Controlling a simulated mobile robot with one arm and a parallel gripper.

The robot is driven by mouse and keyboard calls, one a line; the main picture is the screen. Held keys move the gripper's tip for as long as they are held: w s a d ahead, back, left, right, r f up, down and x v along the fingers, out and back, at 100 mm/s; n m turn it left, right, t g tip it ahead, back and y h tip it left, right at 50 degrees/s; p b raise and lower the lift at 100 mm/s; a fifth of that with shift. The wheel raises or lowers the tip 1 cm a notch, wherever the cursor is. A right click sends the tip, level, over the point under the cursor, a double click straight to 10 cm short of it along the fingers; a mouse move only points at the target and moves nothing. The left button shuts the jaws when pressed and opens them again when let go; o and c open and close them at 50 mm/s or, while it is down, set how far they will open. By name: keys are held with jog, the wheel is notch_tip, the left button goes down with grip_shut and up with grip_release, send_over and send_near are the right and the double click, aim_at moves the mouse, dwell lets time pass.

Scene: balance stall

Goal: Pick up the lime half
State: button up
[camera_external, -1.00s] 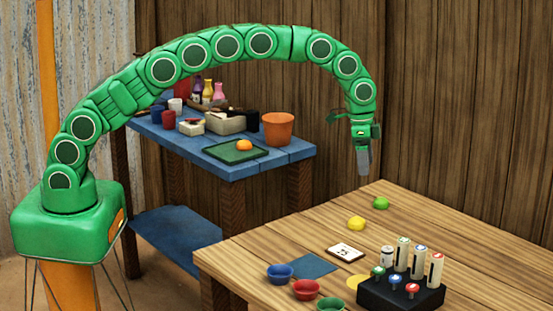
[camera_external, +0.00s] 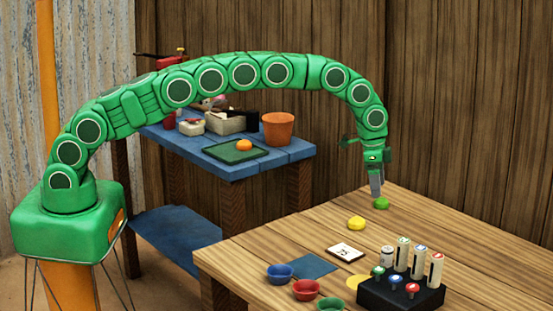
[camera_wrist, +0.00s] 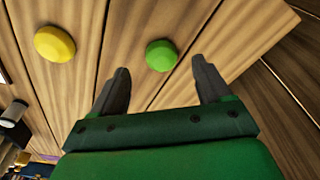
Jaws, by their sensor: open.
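The lime half (camera_external: 381,203) is a small green dome near the far corner of the wooden table. In the wrist view the lime half (camera_wrist: 161,55) lies ahead of the fingertips, between their lines and apart from both. My gripper (camera_external: 376,193) points down just above it in the external view, and its fingertips overlap the lime's upper edge there. In the wrist view my gripper (camera_wrist: 162,72) is open, with two grey fingers spread and nothing between them.
A yellow lemon half (camera_external: 356,223) sits near the lime, left of it in the wrist view (camera_wrist: 54,44). A white card (camera_external: 345,252), small bowls (camera_external: 305,290) and a black rack (camera_external: 400,293) with several bottles stand nearer the front. The wood around the lime is clear.

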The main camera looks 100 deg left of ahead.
aim_at(381, 202)
jog(key=shift+w+f, duration=0.3)
jog(key=shift+f, duration=0.45)
jog(key=shift+w+f, duration=0.15)
jog(key=shift+f, duration=0.55)
jog(key=shift+w+f, duration=0.15)
jog(key=shift+f, duration=0.5)
jog(key=c, duration=1.1)
jog(key=shift+r, duration=0.1)
